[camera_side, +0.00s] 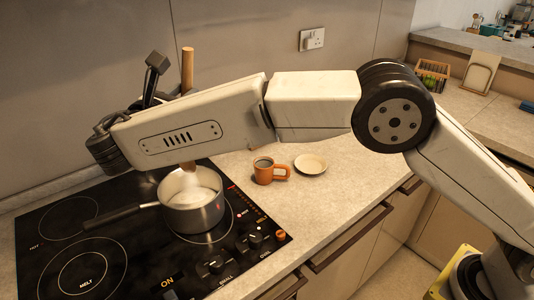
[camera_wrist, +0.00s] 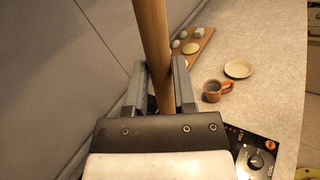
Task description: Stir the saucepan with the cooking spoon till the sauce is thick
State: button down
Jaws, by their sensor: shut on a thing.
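The wooden cooking spoon (camera_side: 187,70) stands nearly upright in the side view. Its top rises above my arm, and its lower part goes down into the saucepan (camera_side: 205,216). The saucepan is metal with a dark handle pointing left, and it stands on the black hob. Pale sauce (camera_side: 193,197) shows inside, and the spoon's tip is hidden. In the wrist view my gripper (camera_wrist: 160,88) is shut on the spoon's handle (camera_wrist: 150,35), with one finger on each side. My arm covers the grip in the side view. The saucepan does not show in the wrist view.
The hob (camera_side: 70,225) has knobs along its right side. An orange mug (camera_side: 264,172) with dark contents and a small plate (camera_side: 311,164) stand right of it on the counter. A wooden board (camera_wrist: 196,45) with several egg-like items lies near the wall. The wall is close behind.

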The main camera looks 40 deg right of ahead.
notch_tip(320, 180, down, 12)
jog(key=shift+w+a, duration=0.25)
jog(key=shift+w, duration=0.1)
dwell(1.0)
dwell(0.5)
jog(key=shift+d, duration=0.2)
